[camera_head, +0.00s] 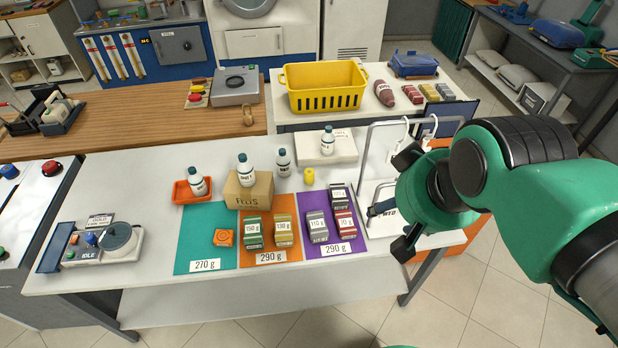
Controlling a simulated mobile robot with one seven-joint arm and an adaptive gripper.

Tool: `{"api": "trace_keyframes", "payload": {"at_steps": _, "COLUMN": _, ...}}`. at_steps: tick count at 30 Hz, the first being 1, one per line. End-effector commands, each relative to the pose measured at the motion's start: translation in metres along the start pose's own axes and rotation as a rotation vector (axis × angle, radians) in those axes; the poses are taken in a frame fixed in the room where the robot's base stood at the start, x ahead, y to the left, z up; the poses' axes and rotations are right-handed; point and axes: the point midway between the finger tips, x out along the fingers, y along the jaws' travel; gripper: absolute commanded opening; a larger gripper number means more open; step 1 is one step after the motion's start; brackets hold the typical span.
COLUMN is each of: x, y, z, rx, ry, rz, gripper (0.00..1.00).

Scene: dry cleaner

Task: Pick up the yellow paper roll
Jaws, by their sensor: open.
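A small yellow roll (309,177) stands on the white table (150,180), behind the purple mat and to the right of a cardboard box (249,191). It is small in the picture, and nothing covers it. My gripper (386,228) is at the right, over the table's right end, with its dark fingers apart and nothing seen between them. It is to the right of the roll and nearer the camera, well apart from it. Part of the gripper is hidden by my green wrist.
Coloured mats (206,216) with weighted blocks lie in front of the roll. A metal rack (366,140) rises at the right. A yellow basket (325,88) sits on the back table.

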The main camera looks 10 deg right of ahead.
Motion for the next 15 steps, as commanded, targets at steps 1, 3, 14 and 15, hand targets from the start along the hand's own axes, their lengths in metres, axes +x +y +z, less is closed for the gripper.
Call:
{"api": "trace_keyframes", "payload": {"at_steps": 1, "x": 0.0, "y": 0.0, "z": 0.0, "rx": 0.0, "ry": 0.0, "rz": 0.0, "gripper": 0.54}}
{"api": "trace_keyframes", "payload": {"at_steps": 3, "x": 0.0, "y": 0.0, "z": -0.002, "rx": -0.001, "ry": -0.002, "rz": 0.0, "gripper": 0.54}}
{"api": "trace_keyframes", "payload": {"at_steps": 14, "x": 0.011, "y": -0.003, "z": -0.043, "rx": -0.021, "ry": -0.042, "rz": -0.004, "gripper": 0.54}}
{"api": "trace_keyframes", "payload": {"at_steps": 15, "x": 0.013, "y": -0.004, "z": -0.051, "rx": -0.025, "ry": -0.05, "rz": -0.005, "gripper": 0.54}}
